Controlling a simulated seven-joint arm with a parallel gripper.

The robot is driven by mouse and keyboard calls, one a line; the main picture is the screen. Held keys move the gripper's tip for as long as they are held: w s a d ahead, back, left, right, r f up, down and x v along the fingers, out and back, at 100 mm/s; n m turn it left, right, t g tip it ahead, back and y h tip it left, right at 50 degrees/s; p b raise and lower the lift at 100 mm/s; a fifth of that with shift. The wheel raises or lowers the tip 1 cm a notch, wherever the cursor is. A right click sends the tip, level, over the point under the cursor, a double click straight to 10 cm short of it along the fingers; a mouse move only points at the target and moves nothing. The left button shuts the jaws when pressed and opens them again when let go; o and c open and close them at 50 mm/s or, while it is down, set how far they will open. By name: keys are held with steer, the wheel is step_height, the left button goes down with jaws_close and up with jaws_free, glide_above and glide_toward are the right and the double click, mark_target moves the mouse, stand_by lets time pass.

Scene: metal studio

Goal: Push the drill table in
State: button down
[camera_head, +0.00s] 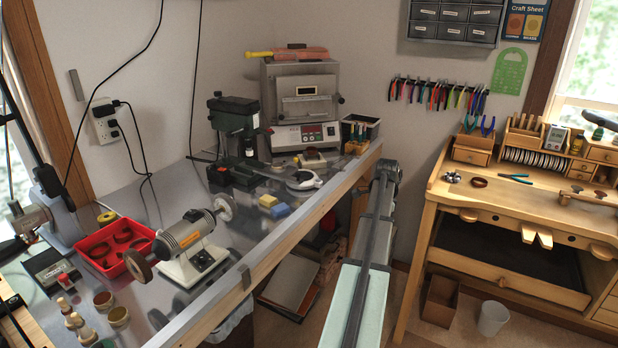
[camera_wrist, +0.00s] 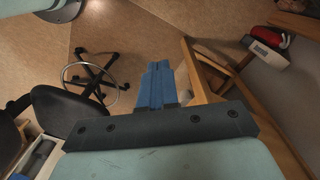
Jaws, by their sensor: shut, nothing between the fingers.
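The drill press (camera_head: 234,118), dark green with a black lower part, stands at the back of the metal workbench in the head view, left of a grey kiln. Its table is small in the picture, and I cannot tell how far out it sits. My gripper (camera_wrist: 156,84) shows in the wrist view as two blue fingers closed together with nothing between them. It points over the brown floor, with no part of the drill in that view. In the head view my arm reaches up the middle, right of the workbench, and the fingers are not discernible there.
The metal workbench (camera_head: 170,196) also holds a bench polisher (camera_head: 190,245), a red tray (camera_head: 108,244) and a kiln (camera_head: 302,105). A wooden jeweller's bench (camera_head: 510,205) stands at right. The wrist view shows a wheeled chair (camera_wrist: 92,75) and a wooden-framed piece of furniture (camera_wrist: 215,105) near my fingers.

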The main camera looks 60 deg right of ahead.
steer(key=w+m+t+y, duration=0.2)
steer(key=w+t, duration=0.5)
steer(key=t, duration=0.3)
steer(key=w+r+m+t, duration=0.2)
steer(key=w+r+t, duration=0.15)
steer(key=r, duration=0.25)
steer(key=w+r+m+t, duration=0.2)
steer(key=w+r+t, duration=0.15)
steer(key=r, duration=0.25)
steer(key=w, duration=0.4)
steer(key=w+a, duration=0.1)
steer(key=w, duration=0.7)
steer(key=shift+w+a+f, duration=0.1)
steer(key=shift+a+f, duration=0.05)
steer(key=shift+a, duration=0.15)
